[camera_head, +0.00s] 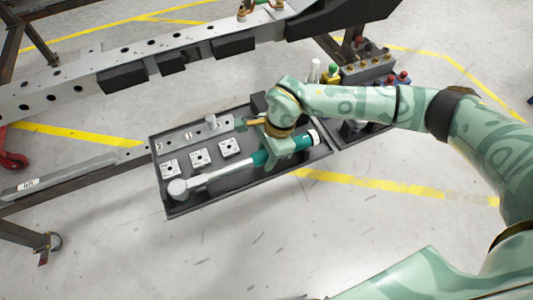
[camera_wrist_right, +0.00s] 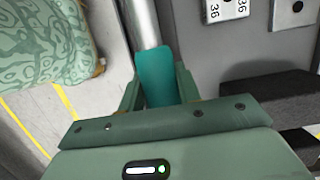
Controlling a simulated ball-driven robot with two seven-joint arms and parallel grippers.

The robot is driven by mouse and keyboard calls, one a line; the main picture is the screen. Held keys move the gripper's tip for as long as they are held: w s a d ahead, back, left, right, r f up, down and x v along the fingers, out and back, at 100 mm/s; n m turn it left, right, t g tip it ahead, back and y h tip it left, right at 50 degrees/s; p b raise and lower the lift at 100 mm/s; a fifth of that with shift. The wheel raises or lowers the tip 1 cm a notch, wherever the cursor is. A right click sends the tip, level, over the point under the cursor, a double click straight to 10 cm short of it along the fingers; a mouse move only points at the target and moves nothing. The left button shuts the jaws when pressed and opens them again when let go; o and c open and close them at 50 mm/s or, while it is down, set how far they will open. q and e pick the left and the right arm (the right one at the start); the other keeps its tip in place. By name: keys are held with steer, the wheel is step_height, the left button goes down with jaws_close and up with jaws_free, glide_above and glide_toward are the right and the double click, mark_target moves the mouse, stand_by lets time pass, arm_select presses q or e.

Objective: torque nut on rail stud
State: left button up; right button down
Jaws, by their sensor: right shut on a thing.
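A torque wrench with a silver shaft and round head (camera_head: 178,188) lies along the front of a dark tray (camera_head: 172,209). Its teal handle (camera_head: 261,158) is in my right gripper (camera_head: 276,151). In the right wrist view the handle (camera_wrist_right: 156,76) sits between the two fingers of my right gripper (camera_wrist_right: 158,88), which is shut on it. The grey chassis rail (camera_head: 62,91) runs across the upper left. Small brass-coloured fittings (camera_head: 243,13) stand on its upper part; I cannot tell which are studs or nuts. My left gripper is out of view.
Several white numbered blocks (camera_head: 200,157) lie in the tray behind the wrench, with a grey metal bar (camera_head: 193,135) behind them. A rack with coloured-top items (camera_head: 368,66) stands at the upper right. Dark steel stand legs (camera_head: 75,181) are at the left. The front floor is clear.

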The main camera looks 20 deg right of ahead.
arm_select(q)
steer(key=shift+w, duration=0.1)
arm_select(e)
steer(key=shift+w+r, duration=0.1)
steer(key=shift+a+r+p+v, duration=0.1)
steer(key=shift+a+p+v, duration=0.2)
steer(key=shift+p+v, duration=0.7)
steer(key=shift+a+r+p+v, duration=0.1)
steer(key=shift+a+p+v, duration=0.15)
steer(key=shift+p+v, duration=0.75)
steer(key=shift+a+p+v, duration=0.3)
steer(key=shift+p+v, duration=0.2)
steer(key=shift+v, duration=0.95)
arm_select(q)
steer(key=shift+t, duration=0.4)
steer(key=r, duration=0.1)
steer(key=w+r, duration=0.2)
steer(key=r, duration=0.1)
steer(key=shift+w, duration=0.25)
arm_select(e)
steer(key=shift+f, duration=0.1)
